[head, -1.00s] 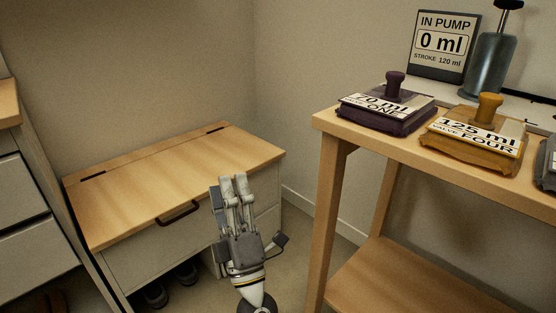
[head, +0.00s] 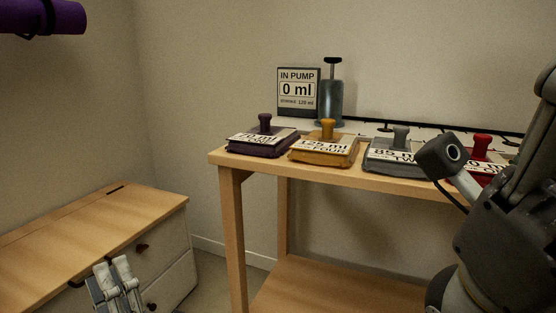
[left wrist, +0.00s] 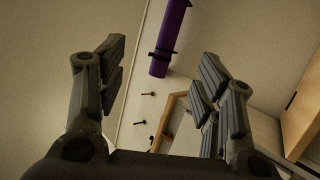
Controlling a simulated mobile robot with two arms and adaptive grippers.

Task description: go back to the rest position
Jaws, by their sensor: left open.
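My left gripper (head: 112,266) is at the bottom left of the head view, in front of the low wooden-topped cabinet (head: 100,218). Its two fingers point up. In the left wrist view the fingers (left wrist: 162,58) stand wide apart with nothing between them, so it is open and empty. My right arm (head: 505,225) fills the right edge of the head view, close to the camera and in front of the table's right end. Its fingertips cannot be made out there.
A wooden table (head: 225,161) holds a purple block (head: 262,145), an orange block (head: 322,152), a grey block (head: 395,158) and a red block (head: 480,160), partly hidden. A pump (head: 331,100) and its "0 ml" sign (head: 298,92) stand behind. A purple roll (head: 45,17) hangs upper left.

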